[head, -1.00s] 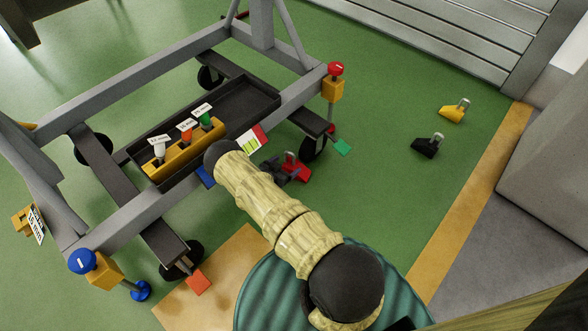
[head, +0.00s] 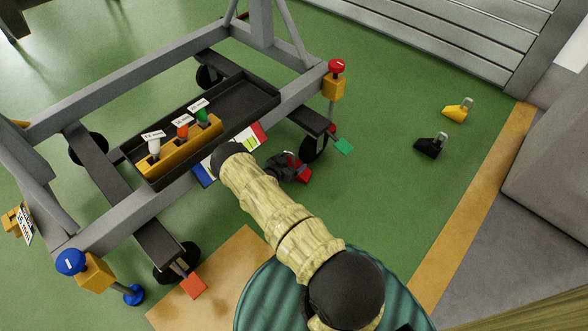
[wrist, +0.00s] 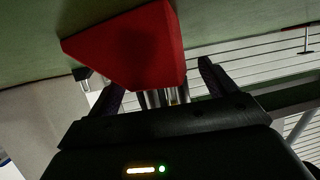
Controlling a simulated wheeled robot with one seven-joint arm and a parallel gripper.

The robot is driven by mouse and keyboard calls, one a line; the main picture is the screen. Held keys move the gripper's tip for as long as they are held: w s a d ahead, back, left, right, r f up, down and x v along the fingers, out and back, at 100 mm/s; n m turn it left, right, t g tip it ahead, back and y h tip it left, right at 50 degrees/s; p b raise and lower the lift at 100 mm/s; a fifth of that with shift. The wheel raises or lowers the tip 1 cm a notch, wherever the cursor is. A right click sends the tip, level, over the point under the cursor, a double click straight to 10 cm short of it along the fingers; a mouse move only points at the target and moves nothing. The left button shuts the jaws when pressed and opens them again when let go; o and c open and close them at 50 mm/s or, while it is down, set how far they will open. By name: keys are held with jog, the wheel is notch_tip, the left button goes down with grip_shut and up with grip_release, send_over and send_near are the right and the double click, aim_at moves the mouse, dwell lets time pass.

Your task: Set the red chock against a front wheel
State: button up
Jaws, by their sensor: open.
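The red chock (head: 304,174) is on the green floor beside the cart's right near wheel (head: 313,147), with a gap that I cannot judge exactly. In the wrist view the red chock (wrist: 130,45) fills the upper middle, and its silver handle (wrist: 160,97) shows between my fingers. My gripper (head: 287,168) is open at the chock, partly covering it in the head view; in the wrist view its fingers (wrist: 160,80) stand apart on either side of the handle. The cart's left near wheel (head: 177,262) is farther off at the lower left.
A yellow chock (head: 457,111) and a black chock (head: 431,147) stand on open floor at the right. The cart's tray (head: 245,100) and frame rail are close to my arm.

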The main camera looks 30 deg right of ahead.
jog(key=c, duration=1.4)
jog(key=shift+c, duration=0.2)
jog(key=shift+r, duration=0.15)
jog(key=shift+w+r+p, duration=0.1)
jog(key=shift+r+p, duration=0.35)
jog(key=shift+p, duration=0.2)
grip_shut()
jog(key=shift+s+d+r+p, duration=0.1)
jog(key=shift+s+r+p, duration=0.1)
jog(key=shift+p, duration=0.25)
jog(key=s+p, duration=0.2)
jog(key=s+d+p, duration=0.1)
jog(key=s, duration=0.1)
jog(key=shift+d+r, duration=0.1)
jog(key=shift+r, duration=0.15)
notch_tip(320, 180, up, 13)
jog(key=p, duration=0.6)
jog(key=shift+w+p, duration=0.2)
jog(key=shift+p, duration=0.1)
